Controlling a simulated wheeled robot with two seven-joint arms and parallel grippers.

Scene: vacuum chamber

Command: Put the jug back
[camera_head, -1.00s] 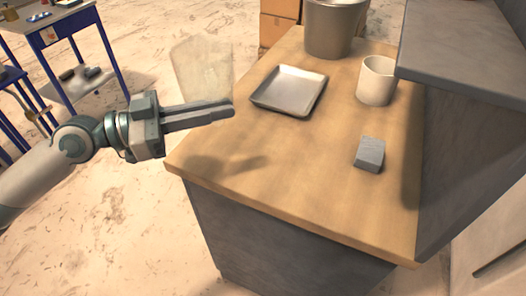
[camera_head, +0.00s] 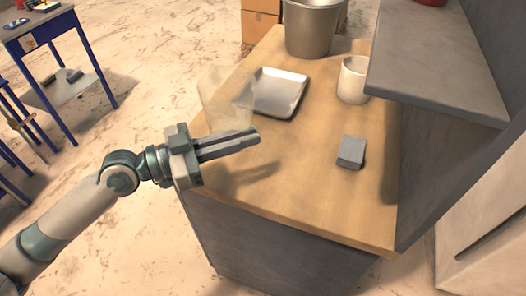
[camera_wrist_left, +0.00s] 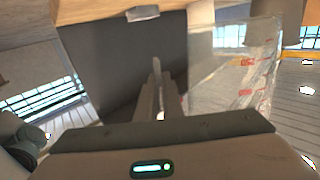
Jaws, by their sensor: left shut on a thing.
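The clear, see-through jug (camera_head: 222,98) shows faintly beside the fingers of my left gripper (camera_head: 255,137), which is shut on it. The jug is held in the air above the left edge of the wooden counter (camera_head: 290,195), and it overlaps the metal tray in the picture. In the left wrist view, the jug (camera_wrist_left: 235,75) is at the right of my left gripper's fingers (camera_wrist_left: 160,85); the exact place of the grip is hard to make out. My right gripper is not in view.
On the counter are a metal tray (camera_head: 279,91), a white cup (camera_head: 353,82), a grey block (camera_head: 351,152) and a metal bucket (camera_head: 311,30). A grey shelf (camera_head: 430,70) overhangs the right side. The counter's front part is clear.

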